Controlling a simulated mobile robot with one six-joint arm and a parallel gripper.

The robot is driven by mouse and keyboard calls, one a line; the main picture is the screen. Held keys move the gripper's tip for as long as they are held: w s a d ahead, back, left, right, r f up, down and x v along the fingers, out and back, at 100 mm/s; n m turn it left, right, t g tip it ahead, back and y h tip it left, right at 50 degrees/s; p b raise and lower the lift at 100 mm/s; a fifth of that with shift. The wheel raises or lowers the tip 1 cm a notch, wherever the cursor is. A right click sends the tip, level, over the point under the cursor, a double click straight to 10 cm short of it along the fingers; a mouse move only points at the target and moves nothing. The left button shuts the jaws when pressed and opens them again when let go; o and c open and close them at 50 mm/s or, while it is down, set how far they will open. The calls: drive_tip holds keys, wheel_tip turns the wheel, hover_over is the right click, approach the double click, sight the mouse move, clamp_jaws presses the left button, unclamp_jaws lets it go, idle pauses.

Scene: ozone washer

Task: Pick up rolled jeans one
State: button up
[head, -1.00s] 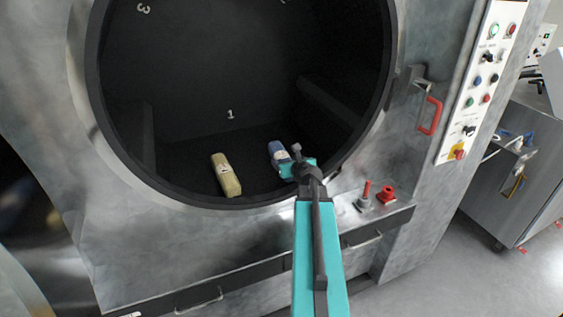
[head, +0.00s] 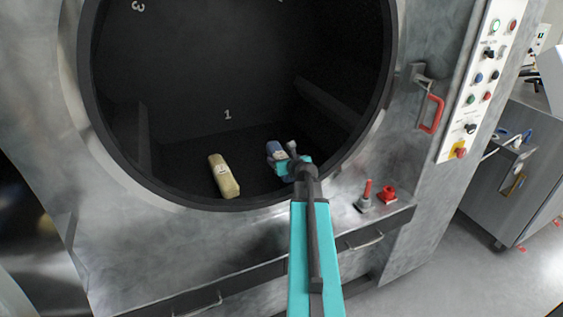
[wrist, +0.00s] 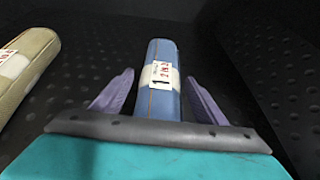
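The blue rolled jeans (wrist: 164,80), with a white label reading 1 and more print, lie on the dark drum floor. In the head view the roll (head: 274,151) is partly hidden by my arm. My gripper (wrist: 158,92) is open, with one purple finger on each side of the roll and visible gaps between fingers and cloth. The near end of the roll is hidden behind the gripper's grey edge. In the head view my gripper (head: 291,160) is inside the drum opening.
A beige roll (head: 224,176) with a label lies to the left on the drum floor; it also shows in the wrist view (wrist: 28,62). The round drum rim (head: 160,197) surrounds the arm's entry. A red handle (head: 431,114) and red knobs (head: 387,195) are outside at right.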

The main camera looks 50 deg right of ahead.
sight(282, 157)
drive_tip(key=c, duration=1.2)
drive_tip(key=shift+r, duration=0.15)
drive_tip(key=shift+r+b, duration=0.4)
drive_tip(key=shift+r, duration=4.45)
